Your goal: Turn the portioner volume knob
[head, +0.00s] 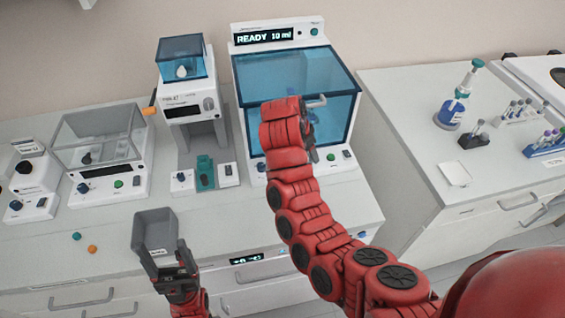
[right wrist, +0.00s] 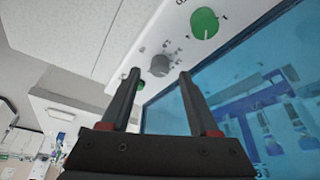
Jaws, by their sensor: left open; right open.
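The portioner (head: 285,72), a wide white device with a blue see-through cover, stands at the back. Its display (head: 264,36) reads "READY 10 ml". My left gripper (head: 178,272) is open by a grey bin (head: 155,232).
A tablet dispenser (head: 187,88) and a clear-lidded box device (head: 98,140) stand left of the portioner. Orange and blue discs lie on the front counter. The right counter holds a pump bottle (head: 452,110) and tube racks (head: 545,145).

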